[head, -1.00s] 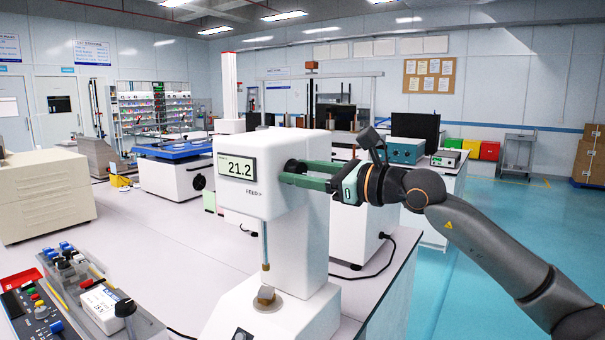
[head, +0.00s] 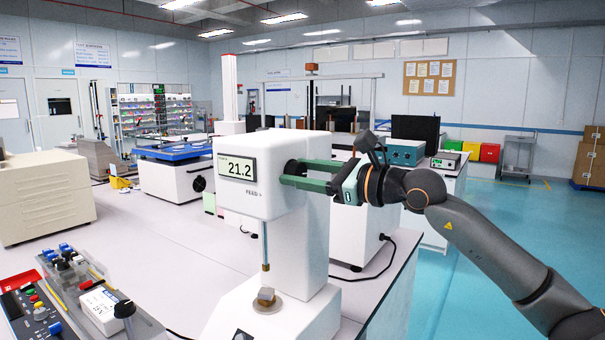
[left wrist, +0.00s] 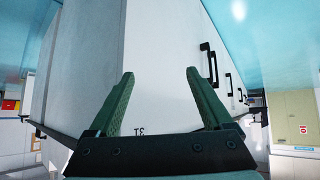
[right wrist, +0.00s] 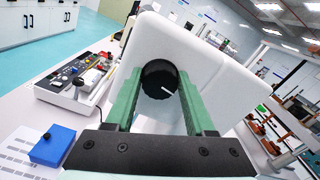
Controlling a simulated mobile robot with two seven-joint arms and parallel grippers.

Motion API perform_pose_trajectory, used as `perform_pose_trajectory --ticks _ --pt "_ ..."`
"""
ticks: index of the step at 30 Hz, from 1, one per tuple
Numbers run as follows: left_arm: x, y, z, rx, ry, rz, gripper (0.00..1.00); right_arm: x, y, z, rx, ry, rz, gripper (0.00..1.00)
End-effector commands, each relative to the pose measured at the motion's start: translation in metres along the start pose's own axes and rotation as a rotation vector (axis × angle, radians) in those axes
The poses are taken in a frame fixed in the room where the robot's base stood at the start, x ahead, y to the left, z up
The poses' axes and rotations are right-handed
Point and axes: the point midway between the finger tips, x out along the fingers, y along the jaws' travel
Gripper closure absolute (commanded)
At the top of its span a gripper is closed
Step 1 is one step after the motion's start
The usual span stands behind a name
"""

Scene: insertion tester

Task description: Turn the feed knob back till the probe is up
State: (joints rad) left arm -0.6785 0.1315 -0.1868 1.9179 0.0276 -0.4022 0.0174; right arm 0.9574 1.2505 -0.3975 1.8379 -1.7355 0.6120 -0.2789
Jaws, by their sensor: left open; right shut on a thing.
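The white insertion tester (head: 250,203) stands on the bench, and its display (head: 238,168) reads 21.2. The black feed knob (right wrist: 159,80) with a white mark is on the tester's side. My right gripper (head: 283,172) is shut on the knob, its green fingers on either side of it in the right wrist view (right wrist: 158,85). My left gripper (left wrist: 160,85) is open and empty, facing a pale cabinet, and is out of the head view.
A control box (head: 32,305) with coloured buttons and a small white meter (head: 100,308) stand at the front left of the bench (head: 150,235). A blue box (right wrist: 52,146) shows in the right wrist view. Bare bench lies left of the tester.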

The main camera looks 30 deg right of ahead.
Motion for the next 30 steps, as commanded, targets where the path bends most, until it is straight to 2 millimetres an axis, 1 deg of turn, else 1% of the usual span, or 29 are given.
perform_pose_trajectory --ticks 30 --pt "0.0016 0.0012 -0.0014 0.001 0.003 0.003 0.16 -0.0003 -0.0006 0.0016 -0.058 -0.004 -0.002 1.00"
